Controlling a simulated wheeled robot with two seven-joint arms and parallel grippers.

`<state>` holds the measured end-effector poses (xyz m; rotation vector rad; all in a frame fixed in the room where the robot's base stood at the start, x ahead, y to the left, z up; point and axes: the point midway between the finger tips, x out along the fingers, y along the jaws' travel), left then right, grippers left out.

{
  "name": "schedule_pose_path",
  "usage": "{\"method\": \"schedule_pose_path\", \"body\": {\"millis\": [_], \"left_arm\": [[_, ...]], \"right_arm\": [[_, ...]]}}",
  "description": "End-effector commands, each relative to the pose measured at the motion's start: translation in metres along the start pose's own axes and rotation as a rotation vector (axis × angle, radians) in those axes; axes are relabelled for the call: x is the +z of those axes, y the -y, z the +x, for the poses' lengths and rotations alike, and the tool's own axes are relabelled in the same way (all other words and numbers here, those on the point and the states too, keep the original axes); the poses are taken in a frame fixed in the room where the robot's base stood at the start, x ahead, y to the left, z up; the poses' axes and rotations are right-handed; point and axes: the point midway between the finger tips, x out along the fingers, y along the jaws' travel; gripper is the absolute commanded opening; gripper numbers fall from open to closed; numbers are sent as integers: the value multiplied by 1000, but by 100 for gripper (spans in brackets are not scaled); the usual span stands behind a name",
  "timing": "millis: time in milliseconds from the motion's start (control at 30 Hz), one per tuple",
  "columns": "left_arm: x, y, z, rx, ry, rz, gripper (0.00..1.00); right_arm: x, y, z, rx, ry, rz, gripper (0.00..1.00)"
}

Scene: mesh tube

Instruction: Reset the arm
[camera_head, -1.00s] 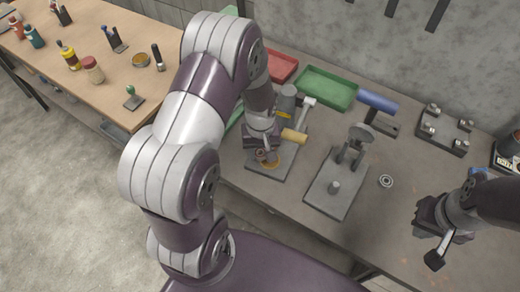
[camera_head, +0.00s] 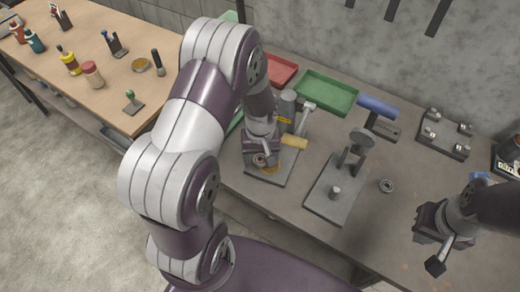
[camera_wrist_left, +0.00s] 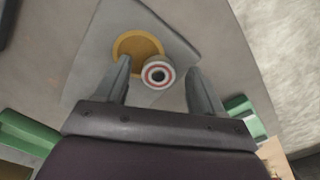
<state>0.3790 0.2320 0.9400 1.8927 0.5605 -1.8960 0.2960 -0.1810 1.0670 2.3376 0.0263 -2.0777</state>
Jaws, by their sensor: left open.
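My left gripper (camera_head: 262,158) is over a grey base plate (camera_head: 285,178) on the grey bench. In the left wrist view the left gripper (camera_wrist_left: 158,67) is open, its fingers apart on either side of a small round part with a red ring (camera_wrist_left: 157,74). I cannot tell whether either finger touches it. A yellow disc (camera_wrist_left: 132,42) lies on the plate just beyond the part. My right gripper (camera_head: 433,228) is at the right of the bench, with a dark block on a light rod beside it. Its fingers are not clear.
A press-like stand (camera_head: 330,205) and a metal ring (camera_head: 386,186) are right of the left gripper. A blue-handled tool (camera_head: 376,105) and a pegged plate (camera_head: 445,133) are further right.

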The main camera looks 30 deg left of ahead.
Motion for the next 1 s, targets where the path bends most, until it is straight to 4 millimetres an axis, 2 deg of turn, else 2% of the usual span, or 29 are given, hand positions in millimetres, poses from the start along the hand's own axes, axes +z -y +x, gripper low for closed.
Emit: {"method": "schedule_pose_path", "body": {"millis": [300, 500, 633, 867, 1000], "left_arm": [[-2, 0, -79, 5, -8, 0, 68], [-2, 1, -114, 4, -4, -1, 68], [-1, 1, -121, 3, -2, -1, 68], [-4, 0, -120, 11, -22, 58, 68], [24, 6, -112, 22, -58, 273, 68]], "right_arm": [[1, 0, 7, 0, 0, 0, 0], [1, 0, 9, 0, 0, 0, 0], [1, 0, 9, 0, 0, 0, 0], [1, 0, 9, 0, 0, 0, 0], [1, 0, 9, 0, 0, 0, 0]]}}
